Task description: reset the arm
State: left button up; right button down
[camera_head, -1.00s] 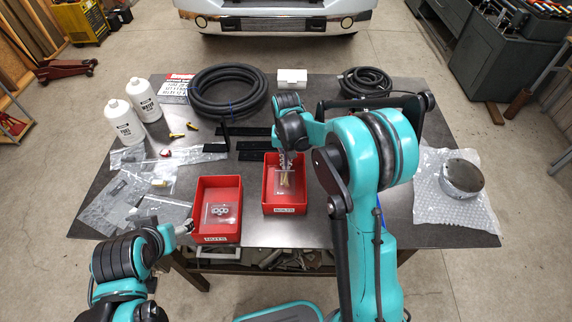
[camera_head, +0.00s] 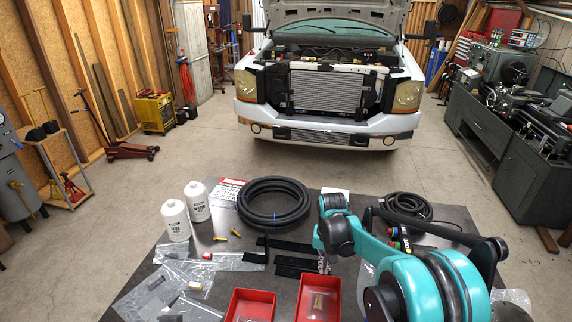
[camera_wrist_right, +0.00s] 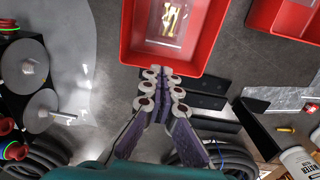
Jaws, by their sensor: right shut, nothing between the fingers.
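My right arm reaches over the table from the right in the head view. Its right gripper (camera_head: 323,262) is shut and empty, just beyond the far side of the right red tray (camera_head: 338,300). In the right wrist view the closed fingertips (camera_wrist_right: 160,73) point at the near edge of that red tray (camera_wrist_right: 205,60). A clear bag with brass-coloured bolts (camera_wrist_right: 172,22) lies in the tray. My left arm and gripper are out of view.
On the table (camera_head: 215,262) are a left red tray (camera_head: 250,303), a black hose coil (camera_head: 273,203), white bottles (camera_head: 198,202), black strips (camera_head: 293,247) and plastic bags (camera_head: 190,268). A pickup (camera_head: 330,95) with raised hood stands behind, across clear floor.

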jog(key=s+r+n+t+b, duration=0.1)
jog(key=s+r+t+b, duration=0.15)
jog(key=s, duration=0.35)
jog(key=s+r+n+t+b, duration=0.1)
jog(key=s+r+b, duration=0.1)
jog(key=s+b, duration=0.25)
jog(key=s+d+f+n+t+b, duration=0.1)
jog(key=s+f+t+b, duration=0.2)
jog(key=s, duration=0.8)
notch_tip(320, 180, down, 3)
jog(key=shift+s+r+t+b, duration=0.15)
jog(key=shift+s+t+b, duration=0.2)
jog(key=shift+b, duration=0.25)
